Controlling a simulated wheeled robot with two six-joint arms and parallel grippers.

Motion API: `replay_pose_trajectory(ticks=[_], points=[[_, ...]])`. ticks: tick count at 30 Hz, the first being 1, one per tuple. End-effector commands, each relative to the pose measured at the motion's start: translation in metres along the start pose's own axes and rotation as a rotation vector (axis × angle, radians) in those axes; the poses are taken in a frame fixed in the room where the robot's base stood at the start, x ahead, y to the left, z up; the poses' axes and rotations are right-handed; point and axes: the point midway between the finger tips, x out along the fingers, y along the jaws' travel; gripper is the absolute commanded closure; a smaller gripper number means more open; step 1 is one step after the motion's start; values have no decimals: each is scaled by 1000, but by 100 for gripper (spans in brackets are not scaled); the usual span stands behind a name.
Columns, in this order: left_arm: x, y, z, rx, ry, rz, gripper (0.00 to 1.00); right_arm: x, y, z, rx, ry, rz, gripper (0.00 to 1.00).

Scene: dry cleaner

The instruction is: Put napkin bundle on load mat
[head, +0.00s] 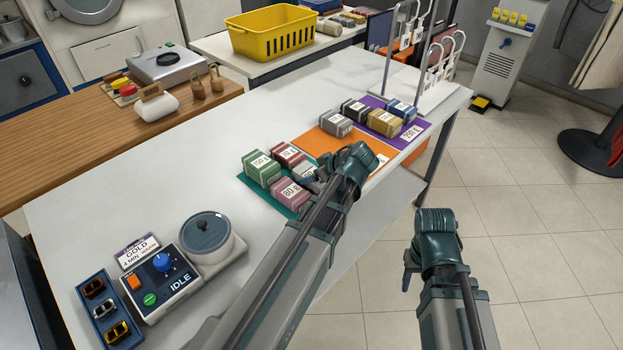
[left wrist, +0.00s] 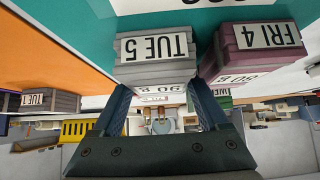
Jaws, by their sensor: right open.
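Several labelled napkin bundles sit on a teal mat (head: 245,181), among them a green one (head: 262,167), a dark red one (head: 287,154) and a pink one (head: 290,194). A grey bundle (head: 304,171) there is partly hidden by my left gripper (head: 318,181). In the left wrist view the grey bundle (left wrist: 156,48), labelled TUE 5, is in front of my left gripper's spread fingers (left wrist: 158,92); I see no clear grip. My right gripper (head: 408,270) is open and empty. I cannot tell which mat is the load mat.
An orange mat (head: 318,144) holds one grey bundle (head: 336,123). A purple mat (head: 410,135) beyond holds several bundles. A white rack (head: 428,98) stands at the table's far end. A control box (head: 160,283) and round lidded pot (head: 206,236) stand near the left.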

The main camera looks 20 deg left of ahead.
Motion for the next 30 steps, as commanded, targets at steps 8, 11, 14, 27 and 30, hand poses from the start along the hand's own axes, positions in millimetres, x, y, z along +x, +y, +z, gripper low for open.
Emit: replay_pose_trajectory(ticks=[8,11,14,27,30], points=[[0,0,0,0,0,0,90,0,0,0,0,0,0,50],[0,0,0,0,0,0,90,0,0,0,0,0,0,50],[-2,0,-2,0,0,0,90,-2,0,0,0,0,0,50],[-35,0,-35,0,0,0,90,-49,5,3,1,0,0,50],[-46,0,-46,0,0,0,90,-65,6,4,1,0,0,50]])
